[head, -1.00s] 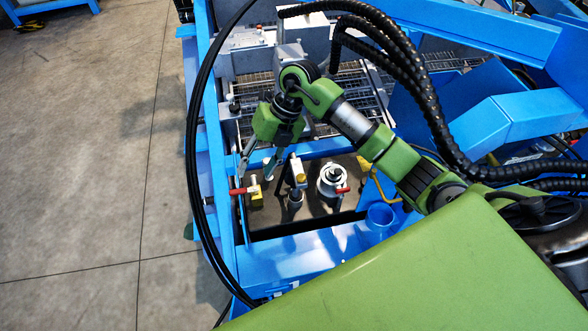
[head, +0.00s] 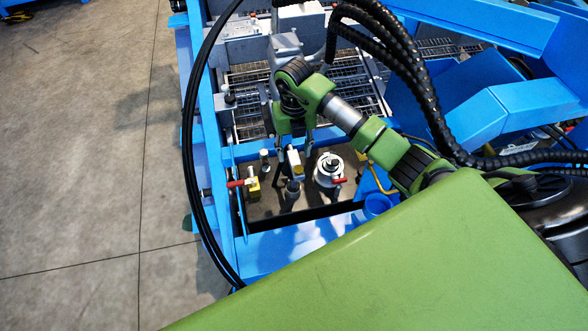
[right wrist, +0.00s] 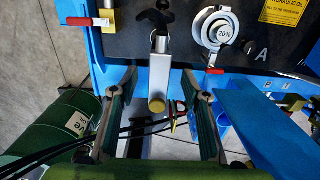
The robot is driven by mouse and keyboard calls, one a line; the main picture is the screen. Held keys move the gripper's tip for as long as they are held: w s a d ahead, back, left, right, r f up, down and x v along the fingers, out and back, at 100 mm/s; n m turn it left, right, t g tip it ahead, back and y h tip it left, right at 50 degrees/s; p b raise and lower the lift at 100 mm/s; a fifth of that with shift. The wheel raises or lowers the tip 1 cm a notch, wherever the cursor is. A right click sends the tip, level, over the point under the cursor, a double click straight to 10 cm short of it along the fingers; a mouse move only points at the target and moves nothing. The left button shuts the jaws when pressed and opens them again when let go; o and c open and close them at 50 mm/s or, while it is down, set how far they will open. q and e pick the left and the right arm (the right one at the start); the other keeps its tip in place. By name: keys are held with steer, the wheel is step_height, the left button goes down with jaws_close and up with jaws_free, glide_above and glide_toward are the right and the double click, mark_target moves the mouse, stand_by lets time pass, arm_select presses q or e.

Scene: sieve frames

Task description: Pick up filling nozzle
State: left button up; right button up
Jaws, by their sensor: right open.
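What I take to be the filling nozzle (head: 294,160) is a silver, upright block-like piece with a yellow end, standing on the dark panel between a red-handled valve and a round gauge. In the right wrist view the nozzle (right wrist: 159,76) points toward the camera, its brass-coloured end foremost. My right gripper (head: 291,142) is over it, pointing down. In the right wrist view the right gripper (right wrist: 158,82) is open, one finger on each side of the nozzle, with visible gaps. My left gripper is not in view.
A red-handled valve with a yellow block (head: 252,187) stands left of the nozzle. A round white gauge (right wrist: 216,29) marked 20% stands to its right. A blue frame (head: 280,245) borders the panel. Thick black hoses (head: 425,85) arch at the right; a thin black cable (head: 189,150) hangs at the left.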

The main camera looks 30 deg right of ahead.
mark_target(294, 157)
step_height(294, 157, down, 4)
steer(key=shift+f+p, duration=0.25)
steer(key=shift+p, duration=0.15)
jaws_close()
steer(key=shift+r, duration=0.1)
steer(key=shift+w+r, duration=0.1)
